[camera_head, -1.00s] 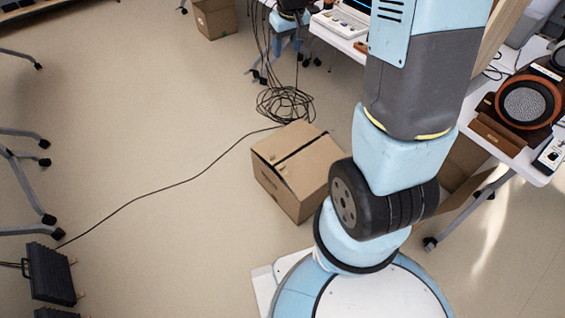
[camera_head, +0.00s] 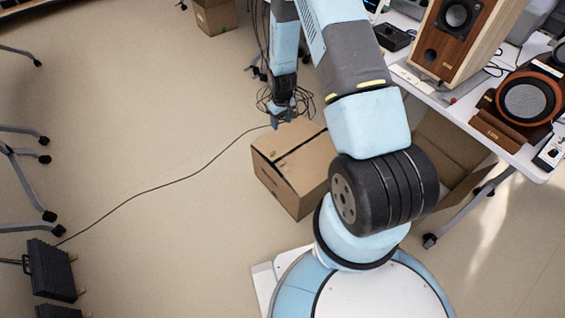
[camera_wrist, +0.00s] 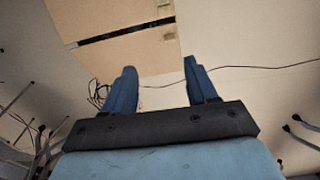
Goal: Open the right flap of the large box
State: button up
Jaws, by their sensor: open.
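A brown cardboard box (camera_head: 295,165) stands on the floor left of my arm. Its two top flaps lie shut, with a dark slit between them. The wrist view shows the box top (camera_wrist: 125,55) and its slit beyond my fingers. My gripper (camera_head: 283,117) hangs pointing down near the box's far left edge, and appears above it. Its two blue fingers (camera_wrist: 160,80) are apart with nothing between them. My arm hides part of the box's right side in the head view.
Another cardboard box (camera_head: 462,150), partly hidden by my arm, stands open under the table at right. The table (camera_head: 520,155) holds speakers (camera_head: 527,102). A coiled black cable lies behind the near box and runs left. A dark case (camera_head: 52,270) is at lower left. Open floor lies left.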

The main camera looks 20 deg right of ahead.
send_over(283, 161)
jog(key=s, duration=0.3)
notch_tip(283, 161, down, 10)
jog(key=f, duration=0.1)
jog(key=shift+g, duration=0.3)
jog(key=f, duration=1.3)
jog(key=shift+a, duration=0.35)
grip_shut()
